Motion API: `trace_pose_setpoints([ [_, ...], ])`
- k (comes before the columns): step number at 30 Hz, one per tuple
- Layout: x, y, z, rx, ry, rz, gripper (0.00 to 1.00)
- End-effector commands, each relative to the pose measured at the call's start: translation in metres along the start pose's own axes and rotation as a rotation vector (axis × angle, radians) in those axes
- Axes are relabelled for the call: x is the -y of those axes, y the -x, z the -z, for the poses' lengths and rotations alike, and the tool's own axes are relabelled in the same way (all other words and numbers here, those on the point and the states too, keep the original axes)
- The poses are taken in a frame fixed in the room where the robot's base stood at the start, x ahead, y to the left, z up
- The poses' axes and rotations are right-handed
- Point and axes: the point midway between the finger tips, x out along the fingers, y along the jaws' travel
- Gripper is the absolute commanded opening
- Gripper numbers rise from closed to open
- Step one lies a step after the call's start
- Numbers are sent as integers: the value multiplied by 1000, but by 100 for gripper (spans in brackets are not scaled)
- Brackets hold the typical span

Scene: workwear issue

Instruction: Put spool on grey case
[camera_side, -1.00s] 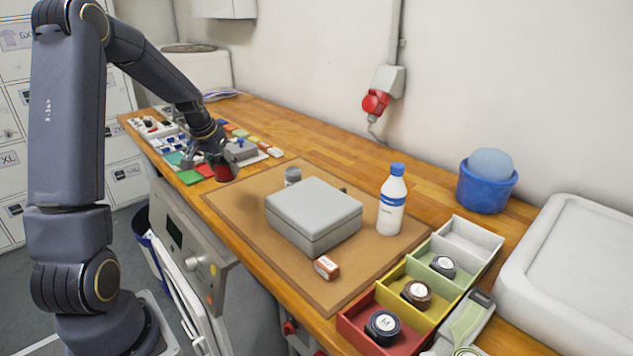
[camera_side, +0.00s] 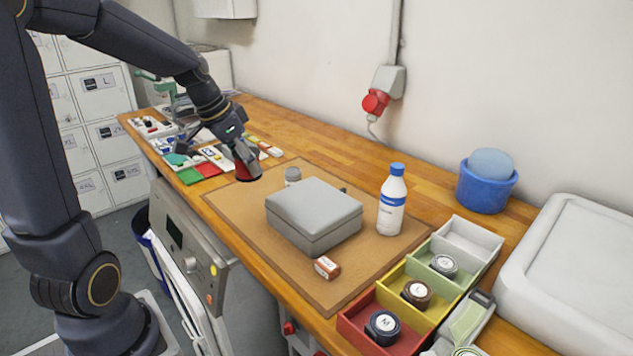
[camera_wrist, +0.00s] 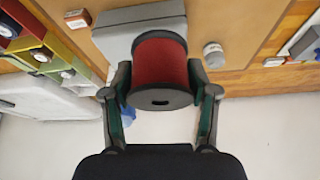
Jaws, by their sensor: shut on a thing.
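The spool, wound in red with dark flanges, shows large in the wrist view (camera_wrist: 160,62) between the two fingers of my gripper (camera_wrist: 160,84). My gripper is shut on it across its sides. In the side view the spool (camera_side: 248,170) is partly hidden under my gripper (camera_side: 243,160), near the far left corner of the brown mat. The grey case (camera_side: 314,210) lies closed on the mat, its flat lid bare. It is to the right of my gripper and apart from it. In the wrist view the case (camera_wrist: 112,38) is partly behind the spool.
On the mat (camera_side: 235,205), a small grey-lidded jar (camera_side: 292,176) stands just behind the case, a white bottle (camera_side: 392,205) to its right, and a small brown box (camera_side: 327,267) in front. A coloured divided tray (camera_side: 447,290) and blue tub (camera_side: 486,188) are farther right.

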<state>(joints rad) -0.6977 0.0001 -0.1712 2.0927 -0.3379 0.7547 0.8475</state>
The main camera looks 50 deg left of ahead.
Motion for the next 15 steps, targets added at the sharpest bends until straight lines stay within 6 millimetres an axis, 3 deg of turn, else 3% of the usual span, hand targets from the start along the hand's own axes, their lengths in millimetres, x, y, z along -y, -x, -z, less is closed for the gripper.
trace_pose_setpoints([
  [3,-39,12,22,-2,-118,-45,22],
  [6,-58,17,33,-1,-164,-67,22],
  [11,-67,10,45,3,-194,-82,22],
  [15,-60,-18,69,4,-194,-85,22],
])
